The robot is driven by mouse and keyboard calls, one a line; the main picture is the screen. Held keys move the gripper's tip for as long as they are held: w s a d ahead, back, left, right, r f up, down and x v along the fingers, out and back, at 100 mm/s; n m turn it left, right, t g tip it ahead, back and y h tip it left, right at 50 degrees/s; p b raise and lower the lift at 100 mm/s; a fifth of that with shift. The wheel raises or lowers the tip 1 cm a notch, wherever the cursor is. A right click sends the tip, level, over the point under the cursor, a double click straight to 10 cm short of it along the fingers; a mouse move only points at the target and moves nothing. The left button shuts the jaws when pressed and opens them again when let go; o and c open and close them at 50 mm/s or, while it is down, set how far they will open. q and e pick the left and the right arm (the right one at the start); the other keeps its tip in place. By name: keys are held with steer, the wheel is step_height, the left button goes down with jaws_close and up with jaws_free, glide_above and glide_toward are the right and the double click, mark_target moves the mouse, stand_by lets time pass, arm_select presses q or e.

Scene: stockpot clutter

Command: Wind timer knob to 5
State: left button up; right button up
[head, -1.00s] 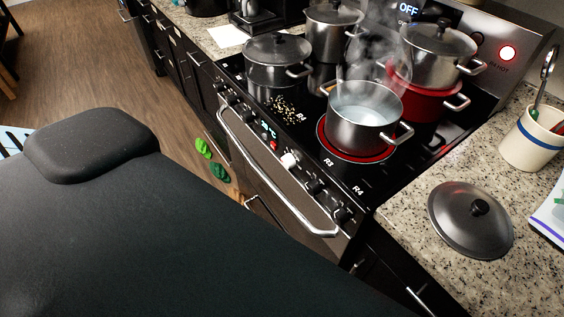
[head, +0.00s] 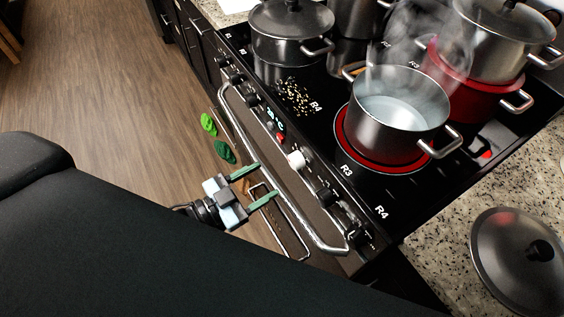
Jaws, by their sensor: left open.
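The stove's front panel carries a row of knobs. A small lit display (head: 276,120) and a red knob or button (head: 280,137) sit further left on the panel. My left gripper (head: 267,180) is open and empty, its two green fingers pointing at the oven front, near the handle and apart from the white knob. My right gripper is out of view.
The oven handle (head: 270,165) runs along the front below the knobs. A steaming pot of water (head: 398,115) stands on a glowing red burner. Other pots (head: 285,50) crowd behind. A lid (head: 520,262) lies on the right counter. Green items (head: 225,151) lie at left.

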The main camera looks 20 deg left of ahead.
mark_target(292, 165)
arm_select(q)
steer(key=shift+p+x, duration=0.3)
steer(key=shift+x, duration=3.6)
steer(key=c, duration=1)
